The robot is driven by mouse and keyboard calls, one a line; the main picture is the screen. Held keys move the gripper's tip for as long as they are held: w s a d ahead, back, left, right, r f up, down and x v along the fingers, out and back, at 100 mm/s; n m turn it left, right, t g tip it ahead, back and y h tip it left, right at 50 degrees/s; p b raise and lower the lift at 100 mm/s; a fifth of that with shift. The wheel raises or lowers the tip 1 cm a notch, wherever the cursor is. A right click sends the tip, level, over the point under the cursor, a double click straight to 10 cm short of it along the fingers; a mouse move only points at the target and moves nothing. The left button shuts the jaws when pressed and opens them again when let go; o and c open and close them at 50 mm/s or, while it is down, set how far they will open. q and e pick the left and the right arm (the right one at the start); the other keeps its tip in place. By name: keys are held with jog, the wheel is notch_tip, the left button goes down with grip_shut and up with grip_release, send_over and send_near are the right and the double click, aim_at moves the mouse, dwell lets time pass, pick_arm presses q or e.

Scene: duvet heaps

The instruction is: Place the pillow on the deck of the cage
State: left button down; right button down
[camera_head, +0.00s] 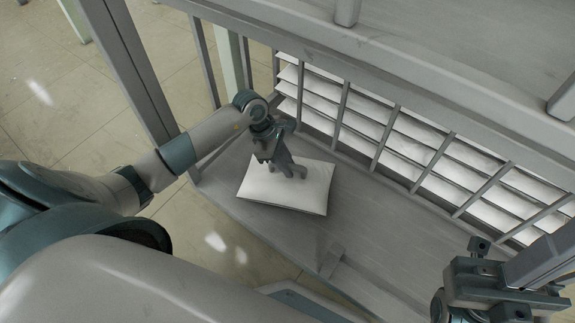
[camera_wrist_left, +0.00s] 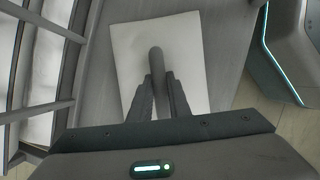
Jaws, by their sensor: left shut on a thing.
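The white pillow (camera_head: 312,190) is flat over the grey deck (camera_head: 375,225) of the cage, near its left end. It lies on the deck or very close above it; I cannot tell which. My left gripper (camera_head: 286,168) points down at the pillow's middle and is shut on it. In the left wrist view the pillow (camera_wrist_left: 190,60) spreads out beyond the left fingers (camera_wrist_left: 157,95), with a dark rounded shape between them. My right gripper (camera_head: 503,285) is at the lower right, away from the pillow; its fingertips are not clear.
The cage's barred back wall (camera_head: 385,135) runs along the deck, with white stacked things behind it. A grey upper shelf (camera_head: 400,60) overhangs the back, and a post (camera_head: 130,65) stands at the left. The deck right of the pillow is clear.

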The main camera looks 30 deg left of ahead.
pick_arm(q)
jog(key=shift+f, duration=0.15)
jog(key=c, duration=1.7)
grip_release()
jog(key=shift+o, duration=0.2)
